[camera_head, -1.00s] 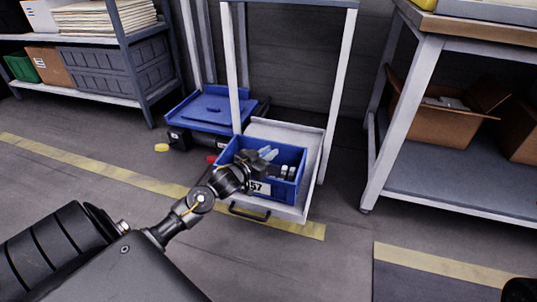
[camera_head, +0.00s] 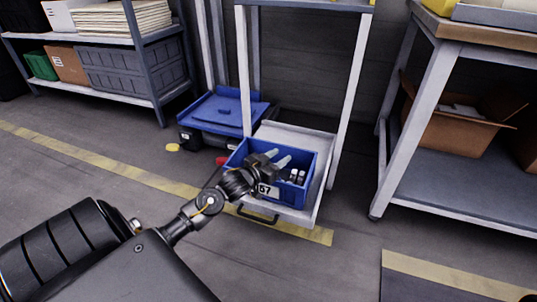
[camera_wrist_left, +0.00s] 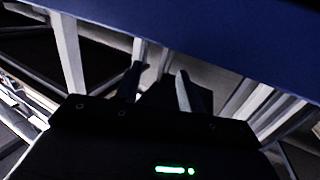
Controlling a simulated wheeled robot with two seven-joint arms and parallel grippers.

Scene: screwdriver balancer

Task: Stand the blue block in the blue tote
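The blue tote (camera_head: 303,203) sits on a pull-out white tray, with a white "57" label on its front. Several small pale-topped items (camera_head: 297,175) stand inside it. My left gripper (camera_head: 280,158) is over the left part of the tote, its two pale fingers apart. In the left wrist view, the fingers (camera_wrist_left: 158,78) are also apart, with nothing clear held between them. A broad blue surface (camera_wrist_left: 230,35) fills the top of that view; I cannot tell whether it is the tote or something else. I cannot make out the blue block. My right gripper is not in view.
The white tray (camera_head: 318,190) has a dark handle (camera_head: 258,215) and upright posts behind it. A workbench (camera_head: 425,130) stands right. Front floor is clear.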

